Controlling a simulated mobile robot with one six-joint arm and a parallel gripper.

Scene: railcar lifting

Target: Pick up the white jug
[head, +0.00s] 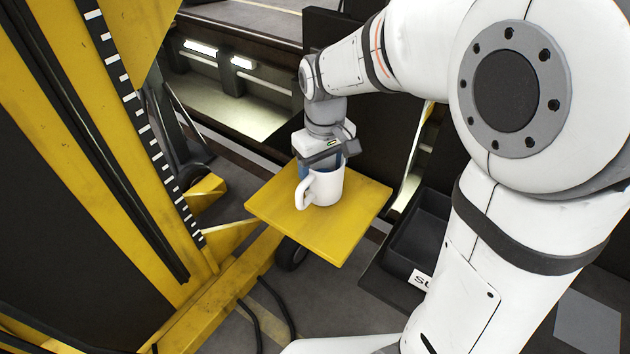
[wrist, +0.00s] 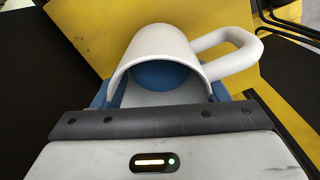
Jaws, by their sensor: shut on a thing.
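The white jug (head: 327,188) is upright at the yellow platform (head: 278,203) in the head view, with its handle toward the lower left. My gripper (head: 322,163) reaches down to it from above and behind. In the wrist view the white jug (wrist: 160,48) lies between the blue fingers of my gripper (wrist: 160,92), with its handle to the right. My gripper is shut on the jug. Blue shows inside the jug's outline. The fingertips are mostly hidden behind the jug, and I cannot tell whether its base touches the platform.
A yellow and black mast (head: 130,130) with a white-marked scale stands left of the platform. A dark bin (head: 420,235) with a white label is to the right. Black cables (head: 262,315) lie on the floor below. The platform's surface around the jug is bare.

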